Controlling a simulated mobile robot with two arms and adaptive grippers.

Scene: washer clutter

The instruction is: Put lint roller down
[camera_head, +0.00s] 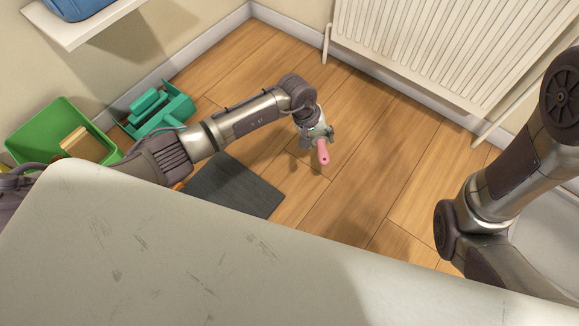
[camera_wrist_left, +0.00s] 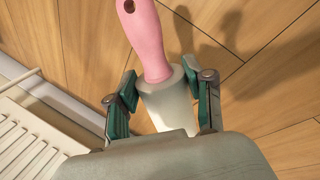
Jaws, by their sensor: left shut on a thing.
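The lint roller has a pink handle with a hole near its end and a pale grey-white roll. In the head view its pink handle (camera_head: 323,152) points down towards the viewer, beneath my left gripper (camera_head: 316,133). In the left wrist view, the lint roller (camera_wrist_left: 165,104) sits between the two green-padded fingers of my left gripper (camera_wrist_left: 164,98), which is shut on the roll. The handle sticks out beyond the fingers. The lint roller is held above the wooden floor, with shadows below it. My right arm shows at the right of the head view, but its gripper is out of view.
A white radiator (camera_head: 430,45) stands along the far wall. A green bin (camera_head: 62,128), a teal caddy (camera_head: 158,108) and a dark grey mat (camera_head: 235,186) are on the floor at left. A large pale scuffed surface (camera_head: 200,255) fills the foreground. The wooden floor (camera_head: 375,140) is clear mid-view.

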